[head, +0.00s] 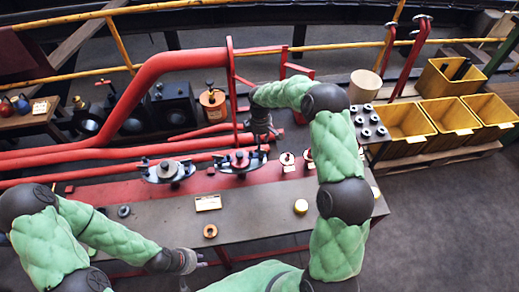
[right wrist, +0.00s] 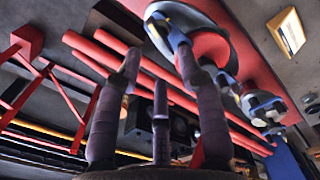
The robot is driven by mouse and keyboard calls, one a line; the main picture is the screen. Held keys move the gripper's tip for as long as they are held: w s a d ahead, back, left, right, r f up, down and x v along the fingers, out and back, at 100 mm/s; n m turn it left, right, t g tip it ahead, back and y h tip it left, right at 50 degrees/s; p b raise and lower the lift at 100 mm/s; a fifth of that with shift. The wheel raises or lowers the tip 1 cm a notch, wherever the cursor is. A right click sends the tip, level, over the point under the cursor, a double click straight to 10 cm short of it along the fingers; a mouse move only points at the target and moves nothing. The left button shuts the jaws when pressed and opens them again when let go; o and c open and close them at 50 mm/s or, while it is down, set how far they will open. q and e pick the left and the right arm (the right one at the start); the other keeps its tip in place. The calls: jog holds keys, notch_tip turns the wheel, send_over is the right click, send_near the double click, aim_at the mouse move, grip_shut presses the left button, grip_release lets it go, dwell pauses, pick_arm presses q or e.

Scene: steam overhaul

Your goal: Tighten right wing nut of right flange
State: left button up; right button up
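The right flange (head: 238,161) sits on the red pipe bench, a dark plate with a red centre and blue-grey wing nuts at its sides. My right gripper (head: 263,133) is above its right end and partly hides the right wing nut. In the right wrist view the right flange (right wrist: 212,47) is close, with a wing nut (right wrist: 163,36) just beyond the fingertips. My right gripper (right wrist: 158,62) has its fingers spread; I cannot tell whether one touches the nut. The left flange (head: 168,170) is to the left. My left gripper (head: 195,273) is open and empty at the bench's front edge.
On the bench are a label plate (head: 207,202), a copper ring (head: 210,231), a dark ring (head: 124,211) and a yellow-topped cylinder (head: 301,207). Yellow bins (head: 404,125) stand at the right. A red upright (head: 232,80) rises behind the right gripper.

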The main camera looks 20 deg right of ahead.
aim_at(261, 152)
jog(key=shift+f+b, duration=0.7)
jog(key=shift+f, duration=2.05)
grip_shut()
